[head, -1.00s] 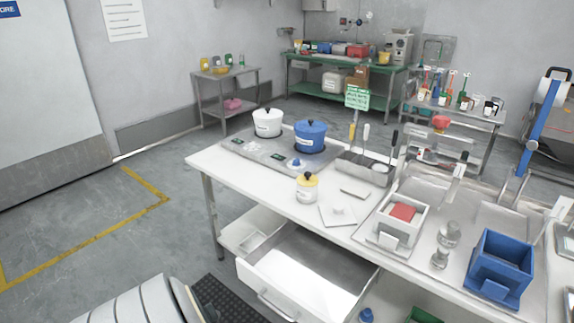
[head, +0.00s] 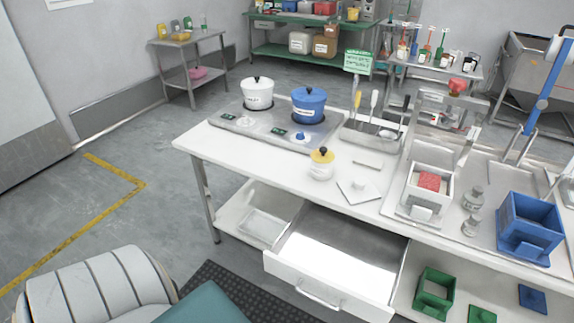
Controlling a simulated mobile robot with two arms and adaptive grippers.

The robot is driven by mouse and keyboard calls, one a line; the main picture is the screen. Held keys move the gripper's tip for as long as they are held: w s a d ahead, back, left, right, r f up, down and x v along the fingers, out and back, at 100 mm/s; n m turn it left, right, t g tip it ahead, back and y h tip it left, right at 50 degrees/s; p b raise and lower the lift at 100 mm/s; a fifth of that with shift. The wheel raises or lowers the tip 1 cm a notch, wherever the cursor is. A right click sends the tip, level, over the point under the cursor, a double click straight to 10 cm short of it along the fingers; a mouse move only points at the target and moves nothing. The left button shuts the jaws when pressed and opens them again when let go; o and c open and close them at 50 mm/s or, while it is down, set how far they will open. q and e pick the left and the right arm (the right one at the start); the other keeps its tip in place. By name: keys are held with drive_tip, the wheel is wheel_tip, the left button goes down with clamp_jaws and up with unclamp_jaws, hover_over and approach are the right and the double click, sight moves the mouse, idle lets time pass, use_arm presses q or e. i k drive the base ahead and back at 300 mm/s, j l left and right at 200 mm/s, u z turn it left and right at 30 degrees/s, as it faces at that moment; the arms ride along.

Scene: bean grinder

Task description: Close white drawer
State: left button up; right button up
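The white drawer (head: 326,278) sits under the white worktable (head: 265,165) in the head view. It is pulled out toward me, and its inside looks empty. Its front panel carries a bar handle (head: 318,298) near the bottom of the view. Neither of my grippers shows in the view. A white rounded ribbed part and a teal part at the lower left may be mine.
A hotplate (head: 240,124) holds a white pot (head: 257,94) and a blue pot (head: 308,105). A yellow-lidded jar (head: 321,165), a white bin (head: 430,190) and a blue bin (head: 530,228) stand on the table. Open floor (head: 130,230) lies to the left.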

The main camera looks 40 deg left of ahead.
sight(354, 265)
drive_tip(key=k+j, duration=0.1)
drive_tip(key=j, duration=1.15)
drive_tip(key=i+z, duration=0.05)
